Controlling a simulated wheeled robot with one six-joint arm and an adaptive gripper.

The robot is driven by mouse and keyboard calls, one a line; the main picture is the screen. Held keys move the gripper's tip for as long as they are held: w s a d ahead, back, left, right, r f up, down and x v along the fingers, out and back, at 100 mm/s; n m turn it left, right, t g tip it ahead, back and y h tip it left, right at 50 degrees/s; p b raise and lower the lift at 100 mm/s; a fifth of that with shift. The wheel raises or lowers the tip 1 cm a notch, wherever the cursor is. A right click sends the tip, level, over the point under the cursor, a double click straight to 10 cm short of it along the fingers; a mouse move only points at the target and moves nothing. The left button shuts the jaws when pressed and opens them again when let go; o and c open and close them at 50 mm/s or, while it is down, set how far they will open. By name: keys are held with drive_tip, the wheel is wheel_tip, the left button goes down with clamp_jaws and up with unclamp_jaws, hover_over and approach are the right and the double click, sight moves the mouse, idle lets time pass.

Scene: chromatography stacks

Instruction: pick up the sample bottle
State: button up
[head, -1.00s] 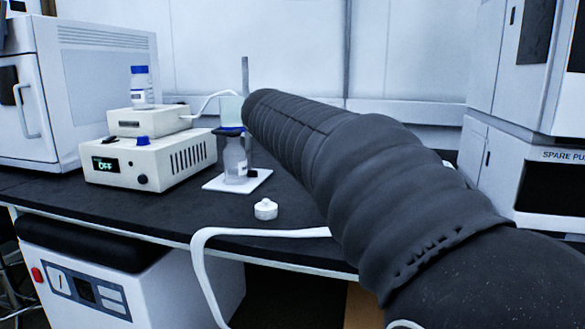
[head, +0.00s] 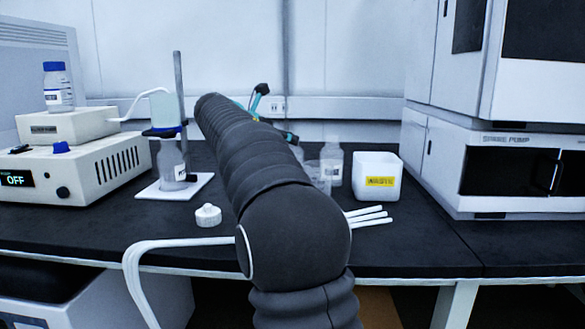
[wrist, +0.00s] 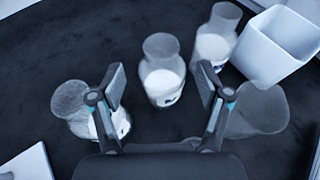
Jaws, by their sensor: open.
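Several clear bottles stand upright on the dark bench, and I cannot tell which is the sample bottle. In the wrist view my gripper (wrist: 160,82) is open and empty. A clear bottle with white contents and a label (wrist: 163,84) stands ahead, between the lines of its two fingers. A similar bottle (wrist: 215,44) stands farther back, beside the waste box. A clear vessel (wrist: 68,100) is at the left finger, and an empty clear vessel (wrist: 266,110) is at the right finger. In the head view my arm hides much of this; one clear bottle (head: 333,165) shows right of it.
A white waste box (head: 376,182) stands right of the glassware, with white sticks (head: 368,214) in front. Left are a bottle on a stand (head: 171,163), a small white cap (head: 208,215) and a blue-capped bottle (head: 58,90). A large instrument (head: 495,165) bounds the right.

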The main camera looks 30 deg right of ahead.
drive_tip(key=shift+b+x, duration=0.55)
drive_tip(key=shift+x, duration=2.4)
drive_tip(key=shift+s, duration=0.15)
clamp_jaws()
